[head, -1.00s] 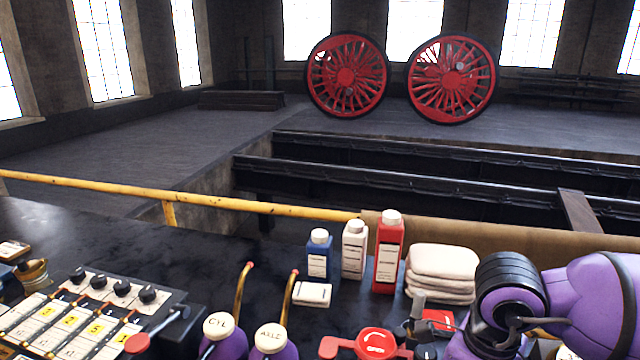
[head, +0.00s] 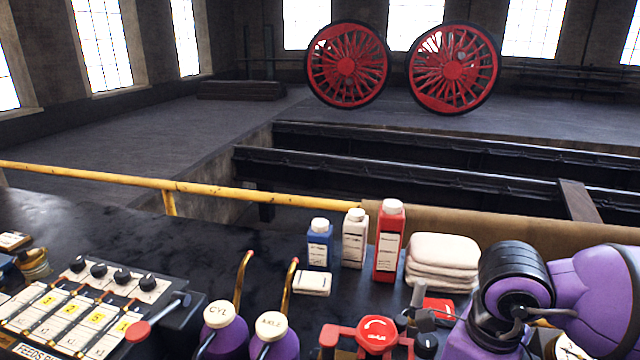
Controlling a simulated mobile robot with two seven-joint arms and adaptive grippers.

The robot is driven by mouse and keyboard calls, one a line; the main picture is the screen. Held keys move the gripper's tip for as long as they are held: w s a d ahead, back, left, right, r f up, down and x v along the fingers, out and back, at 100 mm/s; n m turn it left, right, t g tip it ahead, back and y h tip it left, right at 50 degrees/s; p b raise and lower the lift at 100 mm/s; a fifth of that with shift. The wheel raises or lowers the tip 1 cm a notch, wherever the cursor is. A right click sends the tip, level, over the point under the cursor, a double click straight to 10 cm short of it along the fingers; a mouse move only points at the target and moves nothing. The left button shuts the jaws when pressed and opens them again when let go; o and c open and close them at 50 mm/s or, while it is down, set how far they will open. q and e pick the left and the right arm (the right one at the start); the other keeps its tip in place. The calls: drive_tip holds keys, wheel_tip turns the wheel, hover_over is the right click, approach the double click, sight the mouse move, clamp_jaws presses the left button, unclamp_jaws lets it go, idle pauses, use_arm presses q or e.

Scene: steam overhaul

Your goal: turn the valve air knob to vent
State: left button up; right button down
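A panel (head: 75,311) at the lower left carries a row of several black knobs (head: 122,276) above numbered strips; I cannot read which is the valve air knob. A lever with a red round end (head: 137,331) sticks out beside the panel. A red fitting with a round cap (head: 376,337) bearing an arrow stands at the bottom centre. My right arm comes in from the right; the dark parts of my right gripper (head: 422,320) are just right of the red fitting. Its fingers are small and partly hidden, so their opening is unclear. My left gripper is not in view.
Two purple oilers, labelled CYL (head: 218,315) and AXLE (head: 271,328), stand near the front. Blue (head: 320,245), white (head: 354,239) and red (head: 389,242) bottles and folded cloths (head: 442,262) stand behind. A yellow rail (head: 200,189) borders the bench. The dark bench top at left-centre is clear.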

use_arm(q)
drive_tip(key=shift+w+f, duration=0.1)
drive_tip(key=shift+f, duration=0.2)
use_arm(e)
drive_tip(key=shift+s+a+f, duration=0.2)
drive_tip(key=shift+s+f, duration=0.55)
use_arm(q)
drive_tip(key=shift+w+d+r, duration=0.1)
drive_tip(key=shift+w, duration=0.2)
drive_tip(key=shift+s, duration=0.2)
use_arm(e)
drive_tip(key=shift+a, duration=0.1)
drive_tip(key=shift+w+a+b, duration=0.1)
drive_tip(key=shift+a+b, duration=0.05)
drive_tip(key=shift+b, duration=0.2)
drive_tip(key=shift+r, duration=0.45)
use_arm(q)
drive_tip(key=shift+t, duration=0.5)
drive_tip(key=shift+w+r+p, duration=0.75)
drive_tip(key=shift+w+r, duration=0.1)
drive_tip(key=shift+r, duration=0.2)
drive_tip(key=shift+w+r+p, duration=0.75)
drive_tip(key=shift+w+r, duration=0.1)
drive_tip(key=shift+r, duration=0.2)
use_arm(e)
drive_tip(key=shift+w+r, duration=0.25)
drive_tip(key=shift+r, duration=1.25)
drive_tip(key=shift+w+r, duration=0.2)
drive_tip(key=shift+r, duration=1.25)
